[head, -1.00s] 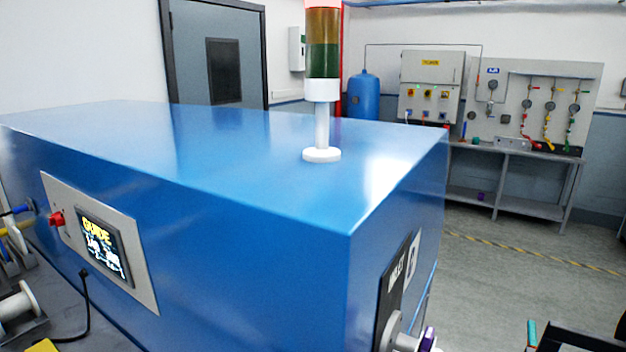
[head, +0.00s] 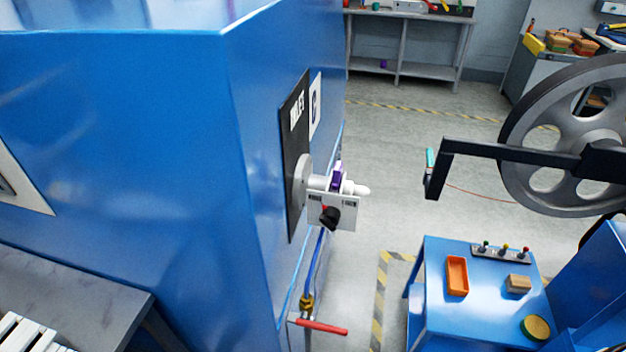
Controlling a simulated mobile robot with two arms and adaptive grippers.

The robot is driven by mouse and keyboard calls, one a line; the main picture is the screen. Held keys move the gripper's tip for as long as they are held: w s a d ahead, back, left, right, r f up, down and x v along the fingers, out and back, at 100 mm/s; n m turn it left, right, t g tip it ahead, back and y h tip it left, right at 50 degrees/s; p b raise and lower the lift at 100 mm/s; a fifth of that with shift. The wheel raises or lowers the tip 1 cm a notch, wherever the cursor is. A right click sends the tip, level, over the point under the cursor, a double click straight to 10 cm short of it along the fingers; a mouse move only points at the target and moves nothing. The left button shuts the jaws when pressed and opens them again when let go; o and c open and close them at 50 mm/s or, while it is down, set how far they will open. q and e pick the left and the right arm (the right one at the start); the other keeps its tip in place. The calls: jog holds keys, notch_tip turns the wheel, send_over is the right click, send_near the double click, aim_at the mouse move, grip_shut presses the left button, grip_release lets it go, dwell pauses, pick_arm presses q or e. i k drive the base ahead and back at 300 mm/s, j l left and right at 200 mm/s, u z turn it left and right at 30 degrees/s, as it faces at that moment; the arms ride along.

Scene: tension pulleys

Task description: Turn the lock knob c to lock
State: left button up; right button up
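A small black knob (head: 330,216) with a red mark beside it sits on a white plate (head: 347,213) on the end face of the blue cabinet (head: 258,130). A white sign with a dark letter, likely C, (head: 315,106) is on the face above it. A black panel (head: 293,150) with white lettering is behind the round white flange (head: 301,182). A purple part (head: 337,178) stands on the white fitting above the knob. The markings around the knob are too small to read. Neither of my grippers is in view.
A red-handled valve (head: 322,327) is on the pipe below. A blue table (head: 488,304) with an orange tray (head: 457,275) stands to the right. A large grey wheel (head: 530,165) and black arm bracket (head: 490,151) are at the right. Grey floor lies between.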

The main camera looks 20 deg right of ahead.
aim_at(330, 216)
jog(key=k+l+u, duration=0.1)
jog(key=l+u, duration=0.25)
jog(key=k+l+u, duration=0.1)
jog(key=u, duration=0.25)
jog(key=k+l, duration=0.05)
jog(key=l, duration=0.05)
